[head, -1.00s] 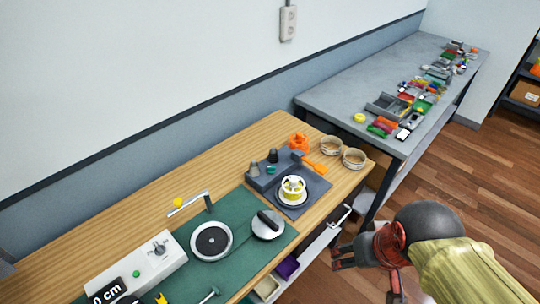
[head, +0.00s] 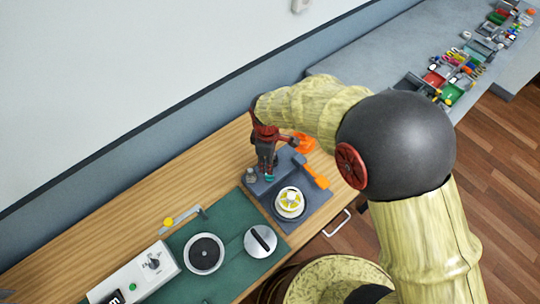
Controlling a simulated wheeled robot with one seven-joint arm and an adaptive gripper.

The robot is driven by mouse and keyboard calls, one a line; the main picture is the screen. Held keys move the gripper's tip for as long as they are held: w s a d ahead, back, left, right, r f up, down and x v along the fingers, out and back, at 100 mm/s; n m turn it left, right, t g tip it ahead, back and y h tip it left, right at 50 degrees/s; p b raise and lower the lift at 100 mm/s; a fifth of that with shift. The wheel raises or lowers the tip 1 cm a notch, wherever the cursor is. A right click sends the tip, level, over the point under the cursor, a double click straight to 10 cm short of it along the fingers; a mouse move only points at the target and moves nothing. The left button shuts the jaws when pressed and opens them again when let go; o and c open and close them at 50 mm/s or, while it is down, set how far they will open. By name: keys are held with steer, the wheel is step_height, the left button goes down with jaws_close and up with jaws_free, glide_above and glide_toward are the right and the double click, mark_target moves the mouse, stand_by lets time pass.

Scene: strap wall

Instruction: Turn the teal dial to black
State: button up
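The teal dial (head: 270,178) is a small teal spot on the dark grey block (head: 257,187) at the back of a grey plate on the wooden bench. My gripper (head: 267,172) points down over the block, with its fingertips right at the dial. It covers part of the dial and block. I cannot tell whether the fingers touch the dial or how wide apart they are. The dial's pointer and any black mark are too small or hidden to make out.
A small dark knob (head: 251,174) stands left of my gripper. A white and yellow wheel (head: 290,202) sits in front of the block. Orange parts (head: 316,176) lie to the right. A green mat (head: 225,224) with a round silver-lidded piece (head: 260,240) lies to the left.

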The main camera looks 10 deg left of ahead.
mark_target(269, 176)
steer(key=shift+a+r+n, duration=0.1)
steer(key=shift+r+n, duration=0.05)
steer(key=shift+n, duration=0.55)
step_height(269, 176, down, 8)
steer(key=shift+r, duration=0.1)
steer(key=c, duration=0.3)
steer(key=c, duration=0.4)
jaws_close()
